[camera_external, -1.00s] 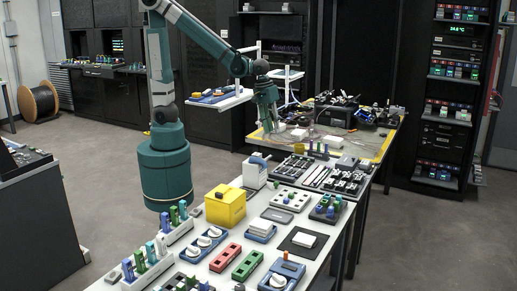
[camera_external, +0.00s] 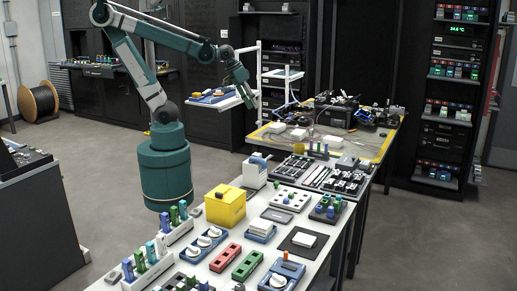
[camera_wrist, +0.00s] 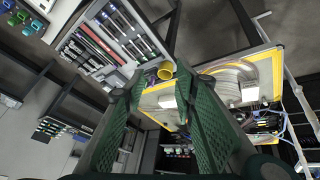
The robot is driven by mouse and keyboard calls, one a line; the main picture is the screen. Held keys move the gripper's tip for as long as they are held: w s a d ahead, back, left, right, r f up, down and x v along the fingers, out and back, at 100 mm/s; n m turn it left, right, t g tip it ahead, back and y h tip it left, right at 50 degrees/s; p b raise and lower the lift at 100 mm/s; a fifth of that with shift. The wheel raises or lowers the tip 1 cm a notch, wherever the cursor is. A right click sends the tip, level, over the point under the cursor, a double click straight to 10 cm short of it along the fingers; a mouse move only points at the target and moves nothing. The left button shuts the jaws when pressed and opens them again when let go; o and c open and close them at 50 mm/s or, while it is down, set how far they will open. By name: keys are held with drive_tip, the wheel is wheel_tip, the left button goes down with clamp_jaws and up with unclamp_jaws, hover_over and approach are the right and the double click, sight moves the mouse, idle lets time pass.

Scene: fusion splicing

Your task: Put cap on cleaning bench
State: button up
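My gripper (camera_external: 243,90) hangs in the air behind and left of the yellow-edged table (camera_external: 372,157). In the wrist view my two green fingers (camera_wrist: 158,78) stand apart, with a visible gap and nothing clearly held. A small yellow cylinder with a round open end (camera_wrist: 165,72), possibly the cap, shows between the fingertips. It looks farther away than the tips, but its exact depth is hard to tell. Neither view clearly labels a cleaning bench; the yellow-edged table also shows in the wrist view (camera_wrist: 243,60).
Flat white pieces (camera_external: 299,134) and black devices (camera_external: 335,115) lie on the yellow-edged table. The long white table (camera_external: 330,231) in front is crowded with trays and a yellow box (camera_external: 225,205). A white stand with shelves (camera_external: 259,75) is close beside my gripper.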

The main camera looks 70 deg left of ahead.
drive_tip(key=s+a+r+m+t+y, duration=0.1)
drive_tip(key=s+a+m, duration=0.1)
drive_tip(key=s+a, duration=0.2)
drive_tip(key=a, duration=0.3)
drive_tip(key=shift+s+a+r+t, duration=0.15)
drive_tip(key=shift+s+a+t, duration=0.15)
drive_tip(key=shift+s+t, duration=0.1)
